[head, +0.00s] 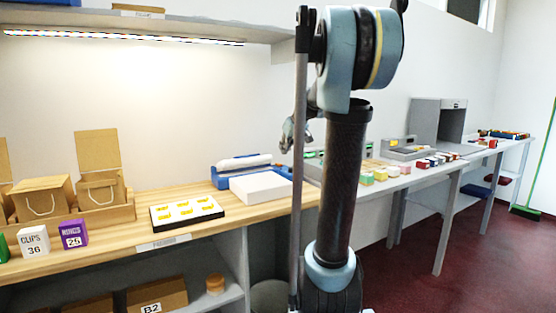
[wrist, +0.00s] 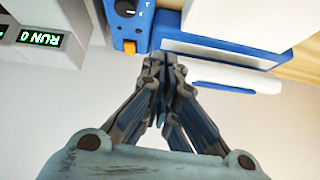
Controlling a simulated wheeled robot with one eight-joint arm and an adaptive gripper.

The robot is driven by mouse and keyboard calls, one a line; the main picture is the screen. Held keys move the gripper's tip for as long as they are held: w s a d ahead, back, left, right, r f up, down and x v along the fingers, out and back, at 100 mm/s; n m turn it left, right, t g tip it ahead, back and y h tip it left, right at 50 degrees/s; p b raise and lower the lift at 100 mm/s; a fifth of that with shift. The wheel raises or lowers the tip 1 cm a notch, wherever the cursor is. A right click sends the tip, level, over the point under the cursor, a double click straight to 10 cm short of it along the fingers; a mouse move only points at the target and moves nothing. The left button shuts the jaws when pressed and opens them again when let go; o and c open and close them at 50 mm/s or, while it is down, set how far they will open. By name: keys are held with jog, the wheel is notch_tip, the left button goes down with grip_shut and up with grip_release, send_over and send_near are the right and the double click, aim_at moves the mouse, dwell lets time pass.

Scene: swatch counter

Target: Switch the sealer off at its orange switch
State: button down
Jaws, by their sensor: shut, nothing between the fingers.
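The blue sealer (wrist: 200,44) shows in the wrist view along the top, upside down, with a black dial on its end block. Its orange switch (wrist: 129,47) sits on that block, just left of my fingertips. My gripper (wrist: 162,62) is shut and empty, its tips close to the sealer's edge; whether they touch it I cannot tell. In the head view the sealer (head: 228,170) is on the wooden counter, and the switch cannot be made out. My gripper (head: 287,137) shows there partly, behind my arm, right of the sealer.
A white box (head: 262,187) stands in front of the sealer. A device with a green "RUN 0" display (wrist: 38,38) is left in the wrist view. A tray of yellow pieces (head: 186,211) lies on the counter. Small coloured boxes (head: 380,175) stand on the right table.

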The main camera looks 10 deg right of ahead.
jog(key=w+d+r+t, duration=0.1)
jog(key=w+d+r, duration=0.1)
jog(key=w, duration=0.7)
jog(key=shift+w+r+n, duration=0.2)
jog(key=shift+r+n, duration=0.1)
jog(key=shift+r, duration=0.2)
send_over(279, 164)
jog(key=w, duration=0.1)
notch_tip(279, 164, down, 7)
jog(key=shift+w+a+r, duration=0.1)
notch_tip(279, 164, down, 3)
jog(key=shift+f, duration=0.65)
